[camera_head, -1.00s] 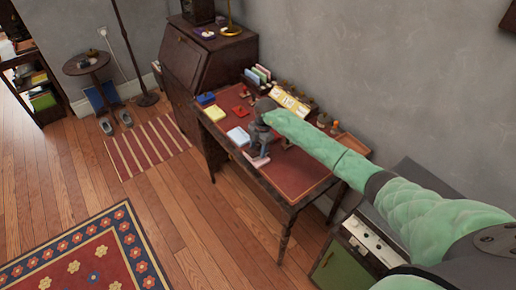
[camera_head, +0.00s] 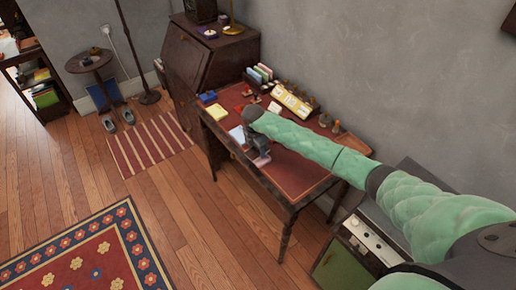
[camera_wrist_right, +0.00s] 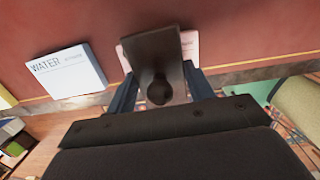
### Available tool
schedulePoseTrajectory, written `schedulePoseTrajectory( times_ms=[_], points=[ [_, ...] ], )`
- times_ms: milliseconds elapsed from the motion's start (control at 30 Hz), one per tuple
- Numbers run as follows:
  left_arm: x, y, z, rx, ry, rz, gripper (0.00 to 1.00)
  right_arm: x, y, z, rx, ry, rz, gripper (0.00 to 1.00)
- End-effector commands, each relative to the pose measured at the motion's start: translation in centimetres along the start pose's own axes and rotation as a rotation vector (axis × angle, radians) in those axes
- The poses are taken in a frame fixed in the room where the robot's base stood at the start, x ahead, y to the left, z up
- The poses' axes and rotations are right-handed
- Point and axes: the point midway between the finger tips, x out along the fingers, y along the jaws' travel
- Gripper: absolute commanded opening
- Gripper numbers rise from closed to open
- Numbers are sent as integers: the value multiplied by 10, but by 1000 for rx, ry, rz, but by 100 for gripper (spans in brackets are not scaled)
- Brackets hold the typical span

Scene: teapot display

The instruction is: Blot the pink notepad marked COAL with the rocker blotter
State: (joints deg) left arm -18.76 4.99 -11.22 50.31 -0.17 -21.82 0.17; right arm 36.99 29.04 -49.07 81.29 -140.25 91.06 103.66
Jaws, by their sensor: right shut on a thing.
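My right gripper (camera_head: 257,151) is low over the front edge of the desk, shut on the dark rocker blotter (camera_wrist_right: 158,62). In the right wrist view the blotter's dark plate and round knob sit between my two fingers. The pink notepad (camera_wrist_right: 190,46) lies directly beneath the blotter, with only its edges showing; it also peeks out below my gripper in the head view (camera_head: 262,161). Its marking is hidden, and I cannot tell whether the blotter touches it. My left gripper is not in view.
A pale blue notepad marked WATER (camera_wrist_right: 68,72) lies left of the pink one. A yellow notepad (camera_head: 215,112) lies farther left on the desk (camera_head: 298,178). A card rack (camera_head: 291,103) and small items line the back. The desk's right part is clear.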

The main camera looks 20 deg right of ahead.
Motion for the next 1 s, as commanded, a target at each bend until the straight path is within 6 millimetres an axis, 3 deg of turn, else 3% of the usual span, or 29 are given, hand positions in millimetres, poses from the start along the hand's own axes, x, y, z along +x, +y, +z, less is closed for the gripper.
schedulePoseTrajectory(
  times_ms=[233, 567, 1000],
  points=[
    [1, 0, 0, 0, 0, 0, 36, 0, 0, -5, -1, -104, 0, 32],
    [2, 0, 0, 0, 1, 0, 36, 0, 0, -5, 1, -111, 0, 32],
    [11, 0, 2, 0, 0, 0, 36, 3, -1, 3, 1, 79, -3, 32]
  ],
)
